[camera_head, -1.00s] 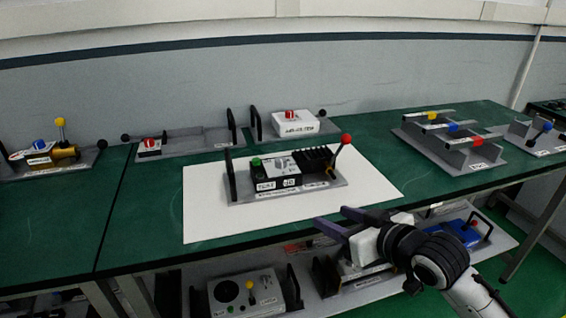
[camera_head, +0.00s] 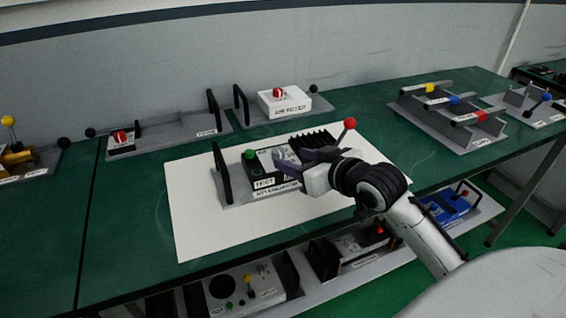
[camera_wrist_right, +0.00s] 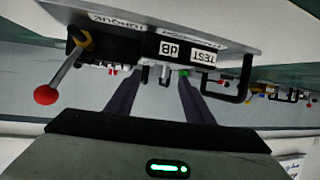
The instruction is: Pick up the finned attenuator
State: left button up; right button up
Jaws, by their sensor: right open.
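The finned attenuator (camera_head: 318,138) is a black ribbed block at the right end of the test unit, partly hidden behind my gripper in the head view. The unit has a grey base plate (camera_head: 232,193), a green knob (camera_head: 249,155), a black handle (camera_head: 221,172) and a red-ball lever (camera_head: 349,123). It lies on a white sheet (camera_head: 200,232). My right gripper (camera_head: 288,160) is open and empty, its dark fingers over the front of the unit. In the right wrist view, the gripper (camera_wrist_right: 160,80) points at the upside-down unit, below its labels (camera_wrist_right: 185,52). My left gripper is out of view.
A white box with a red knob (camera_head: 284,100) stands behind on its own plate. A rack with yellow, blue and red blocks (camera_head: 454,112) is at the back right. Other units sit on a lower shelf (camera_head: 300,296). The green table (camera_head: 130,215) is bare left of the sheet.

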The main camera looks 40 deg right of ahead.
aim_at(278, 150)
jog(key=x, duration=0.4)
jog(key=shift+w+a+r, duration=0.1)
jog(key=shift+w+r, duration=0.15)
jog(key=shift+w, duration=0.2)
grip_shut()
dwell(0.9)
jog(key=shift+r, duration=0.25)
